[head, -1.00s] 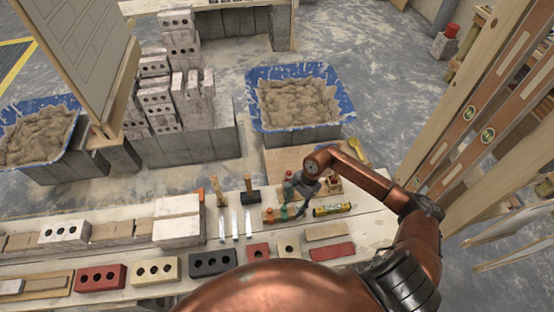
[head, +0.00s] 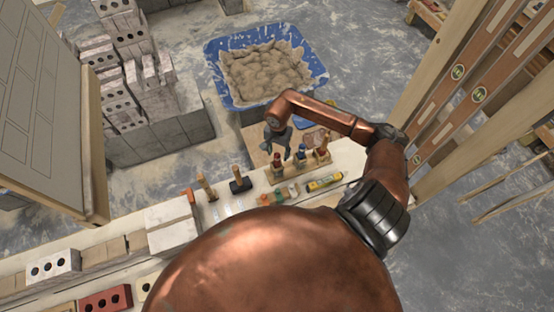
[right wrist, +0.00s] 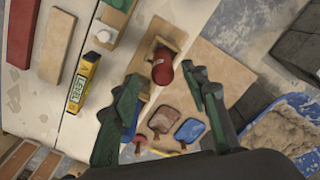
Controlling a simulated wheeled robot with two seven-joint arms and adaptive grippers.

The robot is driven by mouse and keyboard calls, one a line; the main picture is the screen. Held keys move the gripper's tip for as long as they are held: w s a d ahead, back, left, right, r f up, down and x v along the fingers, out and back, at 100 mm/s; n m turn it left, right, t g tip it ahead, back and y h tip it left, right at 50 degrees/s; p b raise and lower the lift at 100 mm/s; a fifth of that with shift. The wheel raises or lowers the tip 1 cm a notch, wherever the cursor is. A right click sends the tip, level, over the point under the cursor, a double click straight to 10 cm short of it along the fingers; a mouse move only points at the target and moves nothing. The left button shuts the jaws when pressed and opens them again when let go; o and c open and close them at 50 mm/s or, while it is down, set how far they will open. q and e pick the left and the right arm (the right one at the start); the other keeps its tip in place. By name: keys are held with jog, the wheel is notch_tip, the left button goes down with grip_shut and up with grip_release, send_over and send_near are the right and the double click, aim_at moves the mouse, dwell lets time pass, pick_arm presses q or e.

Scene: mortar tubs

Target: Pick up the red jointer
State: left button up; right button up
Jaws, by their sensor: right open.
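A red handle, which looks like the red jointer (head: 277,162), stands at the left end of a small wooden rack on the bench. In the right wrist view the red jointer (right wrist: 162,68) shows as a rounded red cylinder at a wooden upright. My right gripper (head: 279,146) is above and close to it in the head view. In the right wrist view the open fingers (right wrist: 163,98) are spread, with the red handle just beyond and between their tips, apparently not touching. The left finger hides part of the rack. My left gripper is not in view.
A blue-handled tool (head: 301,153) and another reddish one (head: 321,153) stand close by in the rack. A yellow level (head: 324,182) lies in front. Behind is a blue mortar tub (head: 222,92). Tall timber and levels (head: 455,85) stand at the right.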

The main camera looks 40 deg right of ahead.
aim_at(277, 164)
jog(key=shift+w+a+f+p, duration=0.15)
jog(key=shift+f+p, duration=0.3)
jog(key=shift+f, duration=2.15)
grip_shut()
